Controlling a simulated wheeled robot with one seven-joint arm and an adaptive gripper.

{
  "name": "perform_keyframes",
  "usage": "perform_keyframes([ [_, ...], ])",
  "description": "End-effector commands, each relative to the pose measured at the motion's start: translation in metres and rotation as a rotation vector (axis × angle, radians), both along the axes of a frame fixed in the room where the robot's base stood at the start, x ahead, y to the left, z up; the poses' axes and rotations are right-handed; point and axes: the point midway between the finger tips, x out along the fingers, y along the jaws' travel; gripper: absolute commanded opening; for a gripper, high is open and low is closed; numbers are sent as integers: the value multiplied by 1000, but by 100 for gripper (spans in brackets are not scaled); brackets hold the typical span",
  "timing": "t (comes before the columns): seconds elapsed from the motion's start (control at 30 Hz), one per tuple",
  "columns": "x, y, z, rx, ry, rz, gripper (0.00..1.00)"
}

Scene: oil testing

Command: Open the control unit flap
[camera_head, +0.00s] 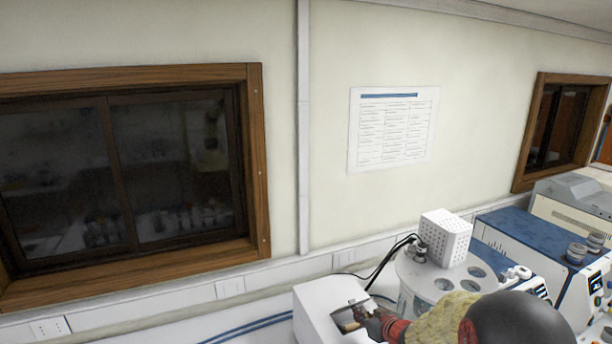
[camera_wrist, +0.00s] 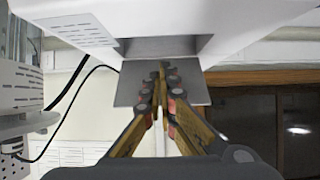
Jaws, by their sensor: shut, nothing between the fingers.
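The control unit is a white box (camera_head: 312,312) at the bottom middle of the head view; it also fills the top of the wrist view (camera_wrist: 240,25). Its flap is a thin grey plate (camera_wrist: 128,88) in the wrist view, standing out at an angle from a shaded recess (camera_wrist: 160,46) in the box. In the head view the flap (camera_head: 346,316) is small and partly covered by my gripper (camera_head: 366,314). In the wrist view my gripper (camera_wrist: 160,72) is shut and empty, its fingertips in front of the flap. Whether they touch it is unclear.
A round white bath with holes (camera_head: 440,285) and a perforated white box (camera_head: 446,237) stand right of the unit. Blue-and-white instruments (camera_head: 545,245) stand farther right. A wood-framed window (camera_head: 258,160) and a posted sheet (camera_head: 393,130) are on the wall.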

Motion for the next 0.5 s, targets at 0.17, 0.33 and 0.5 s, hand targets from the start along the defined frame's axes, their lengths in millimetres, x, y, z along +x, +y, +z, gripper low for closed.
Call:
perform_keyframes([
  [0.17, 9, 4, 0, 0, 0, 1, 0],
  [0.33, 17, 8, 0, 1, -1, 2, 0],
  [0.5, 21, 10, 0, 1, 1, 0, 0],
])
